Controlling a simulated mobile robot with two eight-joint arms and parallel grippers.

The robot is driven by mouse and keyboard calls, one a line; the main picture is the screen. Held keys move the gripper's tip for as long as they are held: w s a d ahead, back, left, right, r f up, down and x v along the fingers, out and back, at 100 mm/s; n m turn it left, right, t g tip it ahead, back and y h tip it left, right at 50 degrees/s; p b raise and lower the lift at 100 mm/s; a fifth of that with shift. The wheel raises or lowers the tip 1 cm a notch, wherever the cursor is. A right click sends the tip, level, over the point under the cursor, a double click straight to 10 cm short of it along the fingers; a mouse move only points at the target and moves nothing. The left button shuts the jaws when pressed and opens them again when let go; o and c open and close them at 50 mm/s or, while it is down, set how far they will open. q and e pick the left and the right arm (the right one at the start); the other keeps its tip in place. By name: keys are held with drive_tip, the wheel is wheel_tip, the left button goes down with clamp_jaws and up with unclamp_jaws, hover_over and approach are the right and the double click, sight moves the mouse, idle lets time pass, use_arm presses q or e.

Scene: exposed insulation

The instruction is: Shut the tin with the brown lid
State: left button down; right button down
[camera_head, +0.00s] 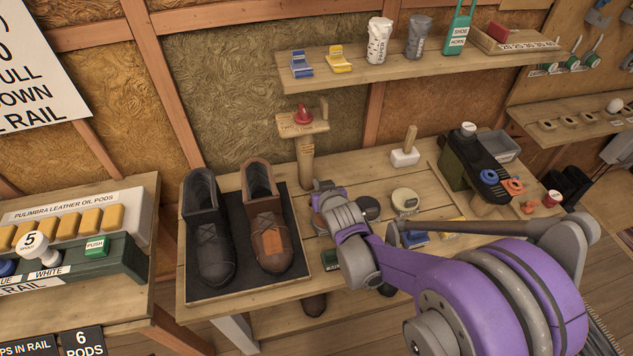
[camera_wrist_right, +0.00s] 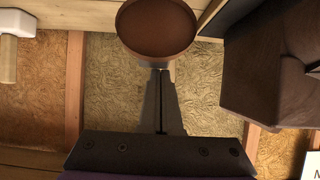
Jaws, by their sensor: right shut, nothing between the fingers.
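A round brown lid (camera_wrist_right: 156,27) with a raised rim shows at the top of the right wrist view, just beyond my right gripper's fingertips. I cannot tell whether it is seated on a tin, or whether the fingers touch it. My right gripper (camera_wrist_right: 160,71) is shut and empty. In the head view, the right gripper (camera_head: 324,187) is over the bench, between the boots and the round tins. A dark round tin (camera_head: 369,207) and a cream-topped tin (camera_head: 406,200) are to its right. My right wrist hides part of the bench there. My left gripper is out of view.
Two boots (camera_head: 208,240) stand on a dark mat left of the gripper. A wooden post with a red-topped stand (camera_head: 303,118) rises behind it. A mallet (camera_head: 405,153) and a green machine (camera_head: 465,160) are farther right. A shelf (camera_head: 430,60) runs above.

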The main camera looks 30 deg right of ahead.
drive_tip(key=shift+s+a+f+b, duration=0.1)
drive_tip(key=shift+s+f+b, duration=0.1)
drive_tip(key=shift+s, duration=0.25)
drive_tip(key=shift+s+a+f+b, duration=0.1)
drive_tip(key=shift+s+b, duration=0.1)
drive_tip(key=shift+s, duration=0.25)
drive_tip(key=s, duration=0.2)
drive_tip(key=s+f+b, duration=0.1)
drive_tip(key=shift+a, duration=0.35)
drive_tip(key=shift+s+a+f+b, duration=0.25)
drive_tip(key=shift+s+f+b, duration=0.35)
drive_tip(key=shift+s+f, duration=0.3)
drive_tip(key=shift+s+a+f+b, duration=0.15)
drive_tip(key=shift+s+f+b, duration=0.55)
drive_tip(key=shift+f, duration=0.1)
drive_tip(key=shift+r, duration=0.2)
drive_tip(key=shift+r+p, duration=0.8)
drive_tip(key=shift+p, duration=0.1)
drive_tip(key=p+v, duration=0.4)
drive_tip(key=v, duration=0.6)
drive_tip(key=shift+s+a, duration=0.1)
drive_tip(key=shift+s, duration=0.25)
